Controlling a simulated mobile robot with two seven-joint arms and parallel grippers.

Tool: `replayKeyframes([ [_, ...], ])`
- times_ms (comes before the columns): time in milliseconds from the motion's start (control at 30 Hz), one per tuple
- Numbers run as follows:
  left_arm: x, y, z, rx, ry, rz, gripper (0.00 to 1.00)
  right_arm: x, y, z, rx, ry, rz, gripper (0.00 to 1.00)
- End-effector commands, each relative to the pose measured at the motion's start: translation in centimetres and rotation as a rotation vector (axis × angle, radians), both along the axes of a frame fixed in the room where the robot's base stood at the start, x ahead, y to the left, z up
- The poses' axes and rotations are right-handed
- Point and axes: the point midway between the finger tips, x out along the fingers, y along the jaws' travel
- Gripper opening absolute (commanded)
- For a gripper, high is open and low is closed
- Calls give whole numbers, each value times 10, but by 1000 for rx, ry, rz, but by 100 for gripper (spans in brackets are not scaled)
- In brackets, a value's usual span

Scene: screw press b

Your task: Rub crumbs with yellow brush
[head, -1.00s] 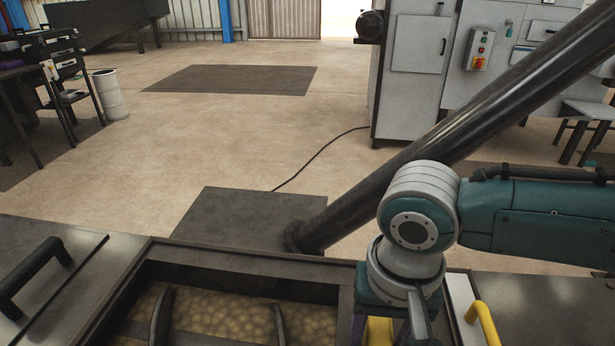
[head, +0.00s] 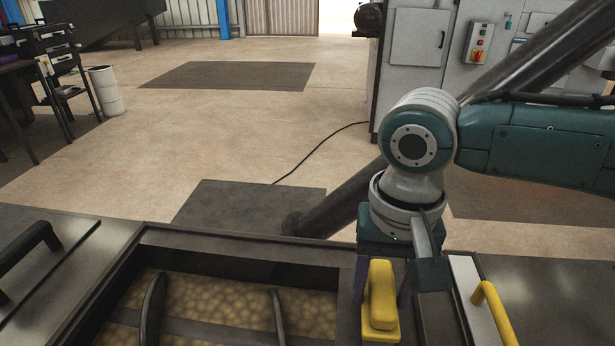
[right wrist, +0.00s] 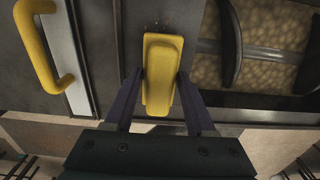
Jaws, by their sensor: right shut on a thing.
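My right gripper (head: 381,288) is shut on a yellow brush (head: 380,302) and points down over the dark strip of the machine top, right of the trough. In the right wrist view the two dark fingers of the gripper (right wrist: 160,84) press on either side of the brush (right wrist: 161,60). Its yellow top faces the camera; its underside is hidden, so I cannot tell whether it touches the surface. A few faint specks show by the brush's far end in the right wrist view; I cannot tell whether they are crumbs. My left gripper is not in view.
The open trough (head: 247,265) holds a lumpy yellow-brown mass with curved dark bars. A yellow handle (head: 493,312) on a pale strip stands close right of the brush, and a black handle (head: 30,249) lies far left. A thick dark pipe (head: 345,195) rises behind my arm.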

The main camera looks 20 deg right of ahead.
Motion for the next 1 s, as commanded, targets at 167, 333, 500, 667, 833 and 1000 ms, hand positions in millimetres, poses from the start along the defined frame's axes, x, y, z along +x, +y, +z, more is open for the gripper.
replayKeyframes([
  [167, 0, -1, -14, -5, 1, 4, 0, 7, -5, 0, 0, 0, 2, 0],
  [333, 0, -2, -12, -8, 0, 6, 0, 6, -5, 2, 1, 1, 2, 0],
  [500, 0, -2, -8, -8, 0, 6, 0, 6, -4, 5, 1, 1, 2, 0],
  [667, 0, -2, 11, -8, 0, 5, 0, 6, -4, 21, 1, 1, 2, 0],
  [833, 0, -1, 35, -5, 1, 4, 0, 6, -5, 38, -1, 3, 1, 0],
  [1000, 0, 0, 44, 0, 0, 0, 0, 6, -4, 44, 1, 2, 2, 0],
])
